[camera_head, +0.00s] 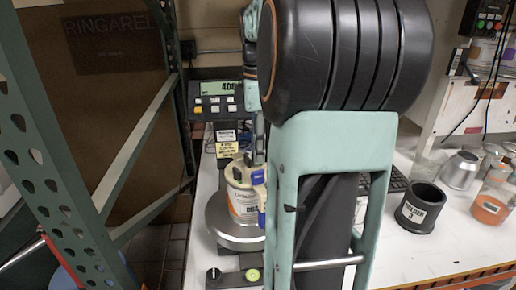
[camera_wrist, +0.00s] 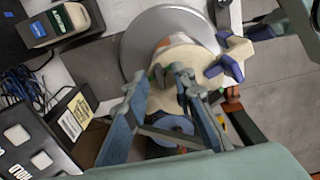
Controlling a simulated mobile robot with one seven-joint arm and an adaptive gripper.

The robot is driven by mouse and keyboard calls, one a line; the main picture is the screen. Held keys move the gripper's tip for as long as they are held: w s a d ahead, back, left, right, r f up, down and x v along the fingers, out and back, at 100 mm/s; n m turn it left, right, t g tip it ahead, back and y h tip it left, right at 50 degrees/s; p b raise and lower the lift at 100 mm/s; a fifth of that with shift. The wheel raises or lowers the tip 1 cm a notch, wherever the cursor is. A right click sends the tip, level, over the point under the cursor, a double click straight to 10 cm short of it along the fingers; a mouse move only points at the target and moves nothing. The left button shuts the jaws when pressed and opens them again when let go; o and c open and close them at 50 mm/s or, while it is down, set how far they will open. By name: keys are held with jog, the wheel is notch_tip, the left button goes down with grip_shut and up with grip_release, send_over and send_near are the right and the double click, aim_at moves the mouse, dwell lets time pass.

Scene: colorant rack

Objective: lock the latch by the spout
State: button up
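A cream container (camera_head: 241,200) with a printed label stands on a round metal scale plate (camera_head: 222,228) in the head view. A blue part (camera_head: 260,194) shows on its right side, partly hidden by my arm. In the wrist view the container (camera_wrist: 207,62) is seen from above, with blue latch-like pieces (camera_wrist: 229,68) at its right edge. A round blue part (camera_wrist: 172,129) shows lower, between my fingers; I cannot tell which part is the latch by the spout. My gripper (camera_wrist: 161,84) is over the container's left side, its fingers apart. I cannot tell whether they touch it.
The scale display (camera_head: 217,98) stands behind the plate. A green perforated rack post (camera_head: 48,150) rises at the left. A black labelled cup (camera_head: 423,208), a silver can (camera_head: 460,170) and an orange-filled jar (camera_head: 490,205) stand on the white table at the right.

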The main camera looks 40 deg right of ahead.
jog(key=shift+c, duration=0.3)
grip_shut()
jog(key=shift+m, duration=0.4)
jog(key=shift+r+m+p, duration=0.1)
jog(key=shift+m+p, duration=0.55)
jog(key=shift+m, duration=0.35)
jog(key=m+p, duration=0.1)
jog(key=m, duration=0.2)
jog(key=shift+m, duration=0.4)
jog(key=m+p, duration=0.1)
jog(key=m, duration=0.4)
jog(key=shift+m+p, duration=0.3)
jog(key=shift+m, duration=0.3)
jog(key=shift+o, duration=0.3)
grip_release()
